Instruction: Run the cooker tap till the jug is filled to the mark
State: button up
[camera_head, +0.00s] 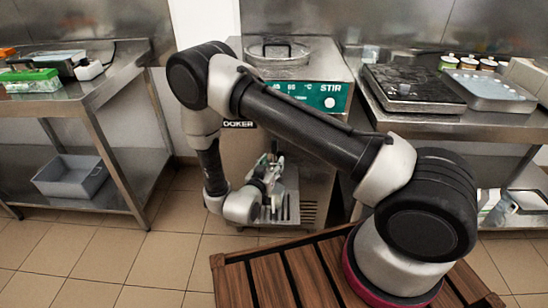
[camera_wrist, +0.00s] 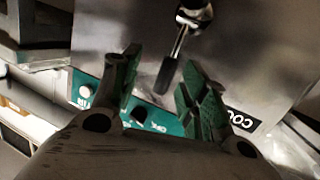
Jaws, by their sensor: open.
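The cooker (camera_head: 238,150) stands ahead, a metal box with a green STIR panel (camera_head: 318,96). Its front also shows in the wrist view (camera_wrist: 235,60). There the tap (camera_wrist: 194,12) has a lever with a dark end (camera_wrist: 168,74) that points toward the gap between my fingers. My gripper (camera_head: 268,172) is in front of the cooker, above the slotted drip tray (camera_head: 291,207). In the wrist view my gripper (camera_wrist: 158,92) is open, its green-padded fingers apart with nothing held. I cannot make out the jug or its mark; my arm hides part of the cooker front.
A steel table (camera_head: 118,76) with a green box (camera_head: 30,80) stands at left, a grey bin (camera_head: 70,178) on its lower shelf. At right, a bench holds a black hotplate (camera_head: 410,88) and several small jars. My slatted wooden deck (camera_head: 290,275) is nearest.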

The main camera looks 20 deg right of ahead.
aim_at(273, 147)
jog(key=shift+w+a+r+t, duration=0.2)
jog(key=shift+w+r+t, duration=0.2)
jog(key=shift+w+r, duration=0.15)
jog(key=shift+w+a+r+t, duration=0.15)
jog(key=shift+w+r+t, duration=0.25)
jog(key=shift+w+r, duration=0.15)
jog(key=x, duration=0.7)
jog(key=shift+d, duration=0.15)
grip_shut()
